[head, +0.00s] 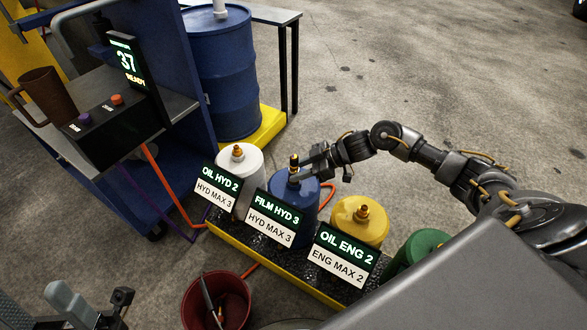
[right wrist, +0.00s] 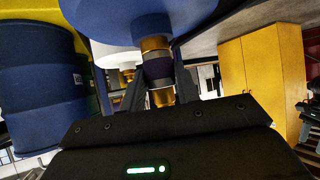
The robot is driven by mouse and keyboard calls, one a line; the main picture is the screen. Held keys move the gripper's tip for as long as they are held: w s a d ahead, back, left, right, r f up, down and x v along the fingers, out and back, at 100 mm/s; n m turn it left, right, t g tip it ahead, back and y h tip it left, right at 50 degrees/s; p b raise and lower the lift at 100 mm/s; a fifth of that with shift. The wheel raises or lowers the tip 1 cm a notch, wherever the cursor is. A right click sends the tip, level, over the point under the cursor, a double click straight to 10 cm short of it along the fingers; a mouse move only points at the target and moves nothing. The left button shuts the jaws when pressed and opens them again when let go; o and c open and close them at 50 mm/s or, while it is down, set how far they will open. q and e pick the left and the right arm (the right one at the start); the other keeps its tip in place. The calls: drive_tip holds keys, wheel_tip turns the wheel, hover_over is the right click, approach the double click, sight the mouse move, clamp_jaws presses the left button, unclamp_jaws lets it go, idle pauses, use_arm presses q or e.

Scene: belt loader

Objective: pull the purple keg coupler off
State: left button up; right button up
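The purple keg coupler (right wrist: 157,70) is a dark purple band between brass-coloured parts on top of the blue keg (right wrist: 135,18). In the head view the coupler (head: 294,161) stands upright on the blue keg (head: 291,200) labelled FILM HYD 3. My right gripper (head: 303,174) is at the coupler. In the right wrist view the fingers of my right gripper (right wrist: 158,88) lie on both sides of the purple band and look shut on it. My left gripper (head: 120,303) shows only in part at the bottom left, and its opening is unclear.
A white keg (head: 238,170) and a yellow keg (head: 357,222) flank the blue one on the yellow-edged belt (head: 240,250). A green keg (head: 422,246) is partly hidden. A red bucket (head: 200,300) stands in front. The console (head: 105,130) with a mug (head: 48,95) is at left.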

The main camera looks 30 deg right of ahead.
sight(299, 170)
clamp_jaws()
drive_tip(key=shift+r+p, duration=0.6)
drive_tip(key=shift+p, duration=0.3)
drive_tip(key=shift+r, duration=0.15)
idle(0.4)
drive_tip(key=shift+r+p, duration=1.45)
drive_tip(key=shift+p, duration=0.2)
drive_tip(key=shift+f, duration=0.1)
